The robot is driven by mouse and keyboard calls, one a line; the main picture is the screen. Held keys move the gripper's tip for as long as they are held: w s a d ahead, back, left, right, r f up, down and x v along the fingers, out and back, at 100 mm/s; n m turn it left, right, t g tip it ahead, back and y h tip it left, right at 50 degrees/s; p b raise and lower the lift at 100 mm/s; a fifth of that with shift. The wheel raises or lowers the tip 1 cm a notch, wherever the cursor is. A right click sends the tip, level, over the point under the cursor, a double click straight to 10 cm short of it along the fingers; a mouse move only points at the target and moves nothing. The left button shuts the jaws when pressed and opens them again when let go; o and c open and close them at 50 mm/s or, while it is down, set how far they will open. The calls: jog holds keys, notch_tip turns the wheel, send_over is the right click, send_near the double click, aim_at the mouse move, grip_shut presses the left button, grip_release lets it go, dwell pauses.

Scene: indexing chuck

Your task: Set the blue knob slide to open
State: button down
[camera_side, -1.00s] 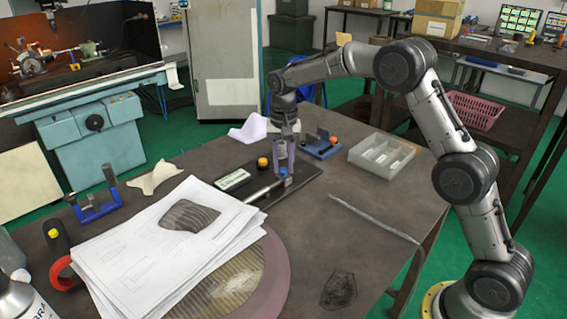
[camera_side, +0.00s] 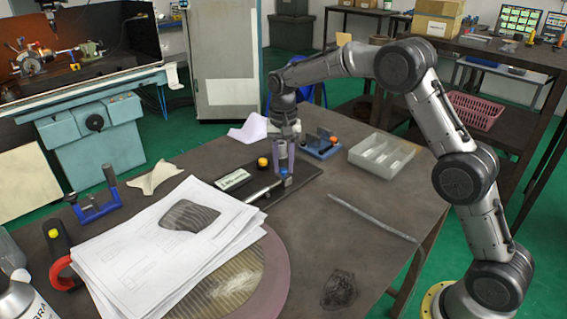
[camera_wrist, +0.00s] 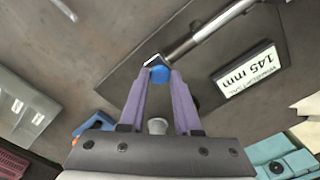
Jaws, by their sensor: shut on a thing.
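The blue knob (camera_wrist: 159,74) sits between my gripper's fingertips in the wrist view, at the end of a metal slide rod (camera_wrist: 208,28). In the side view the knob (camera_side: 284,170) shows small at the rod's right end, partly hidden by the fingers. My gripper (camera_side: 284,173) points down at it, its purple fingers shut on the knob; it also shows in the wrist view (camera_wrist: 160,77). The rod lies on a dark base plate (camera_side: 302,184). A white label plate (camera_side: 232,180) beside it reads 145 mm in the wrist view (camera_wrist: 247,70).
A yellow button (camera_side: 262,162) stands behind the rod. A blue fixture (camera_side: 320,151) and a grey compartment tray (camera_side: 381,172) are close on the right. Papers (camera_side: 165,245) cover the front left.

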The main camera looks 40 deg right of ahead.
jog(key=shift+r, duration=0.1)
jog(key=d, duration=0.9)
jog(key=shift+d, duration=0.3)
jog(key=c, duration=0.6)
grip_release()
jog(key=shift+c, duration=0.2)
jog(key=shift+r, duration=0.1)
notch_tip(320, 180, up, 14)
jog(key=shift+f, duration=0.2)
